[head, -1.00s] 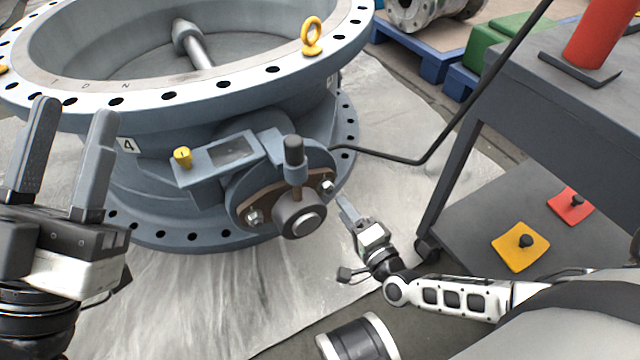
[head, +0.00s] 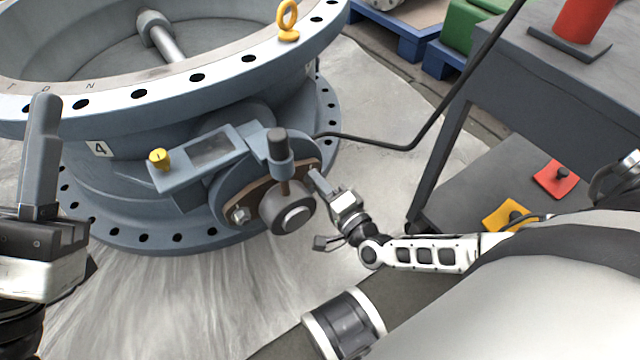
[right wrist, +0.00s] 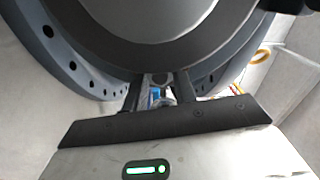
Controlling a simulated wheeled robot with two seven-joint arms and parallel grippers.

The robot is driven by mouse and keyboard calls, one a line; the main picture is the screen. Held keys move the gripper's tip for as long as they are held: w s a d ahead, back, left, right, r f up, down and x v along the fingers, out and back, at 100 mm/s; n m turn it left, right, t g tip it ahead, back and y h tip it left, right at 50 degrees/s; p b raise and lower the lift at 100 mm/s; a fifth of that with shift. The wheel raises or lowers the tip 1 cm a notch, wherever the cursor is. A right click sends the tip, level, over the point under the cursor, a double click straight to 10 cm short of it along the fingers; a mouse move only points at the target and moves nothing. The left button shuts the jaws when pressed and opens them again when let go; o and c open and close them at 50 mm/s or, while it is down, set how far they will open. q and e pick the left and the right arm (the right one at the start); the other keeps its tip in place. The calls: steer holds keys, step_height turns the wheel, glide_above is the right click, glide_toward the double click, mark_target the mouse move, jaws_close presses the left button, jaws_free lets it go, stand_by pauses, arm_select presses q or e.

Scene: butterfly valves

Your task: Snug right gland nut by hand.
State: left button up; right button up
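The right gland nut (head: 313,167) sits on the right end of the brown gland flange (head: 270,206) on the valve's side and is partly hidden by my gripper's fingertips. My right gripper (head: 318,180) is at this nut, its fingers pointing up and left. In the right wrist view its two fingers (right wrist: 159,88) stand apart, with a small metal part between them; I cannot tell whether they touch it. The left gland nut (head: 240,215) shows at the flange's other end. My left gripper (head: 42,160) is raised at the left edge, one finger visible, far from the nuts.
The round stem end (head: 293,218) lies close beside my right gripper; it looms dark across the right wrist view (right wrist: 150,45). A dark cart (head: 540,110) stands at right.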

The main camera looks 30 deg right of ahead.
steer(key=shift+m, duration=0.3)
steer(key=shift+m, duration=3.1)
steer(key=o, duration=1)
steer(key=shift+s, duration=0.1)
